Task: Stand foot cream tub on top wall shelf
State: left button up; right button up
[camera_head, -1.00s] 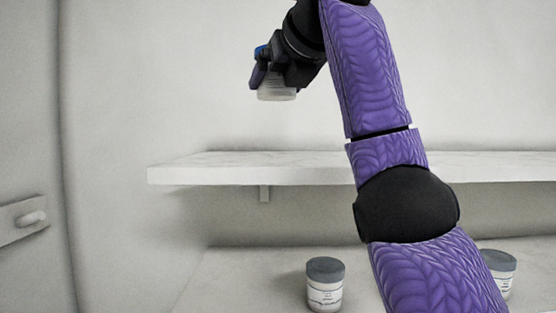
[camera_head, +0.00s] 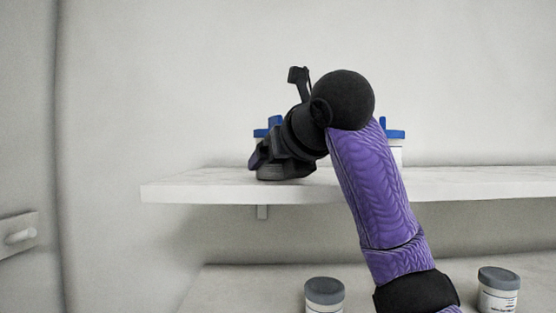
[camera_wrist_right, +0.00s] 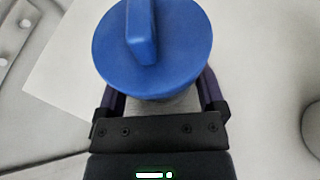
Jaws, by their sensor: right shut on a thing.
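My right gripper (camera_head: 262,162) comes over the white wall shelf (camera_head: 200,186) from the right, near its left end. It is shut on a tub with a blue lid (camera_head: 262,132). In the right wrist view, the round blue lid (camera_wrist_right: 180,50) with its raised bar handle fills the space above the fingers (camera_wrist_right: 162,108). The tub's body is mostly hidden by the gripper and lid, and no label can be read. The tub's bottom is at the level of the shelf top; I cannot tell whether it touches. My left gripper is not in view.
Another blue-lidded container (camera_head: 396,135) stands on the shelf, partly behind my arm. Below, grey-lidded tubs stand on the lower surface, one at the middle (camera_head: 324,292) and one at the right (camera_head: 498,280). The shelf's far left and right stretches look clear.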

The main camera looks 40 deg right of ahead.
jog(key=o, duration=1.3)
jog(key=shift+f, duration=0.1)
jog(key=shift+s+r, duration=0.15)
jog(key=shift+r, duration=0.1)
jog(key=v, duration=1.1)
jog(key=shift+s, duration=0.25)
jog(key=shift+a, duration=0.15)
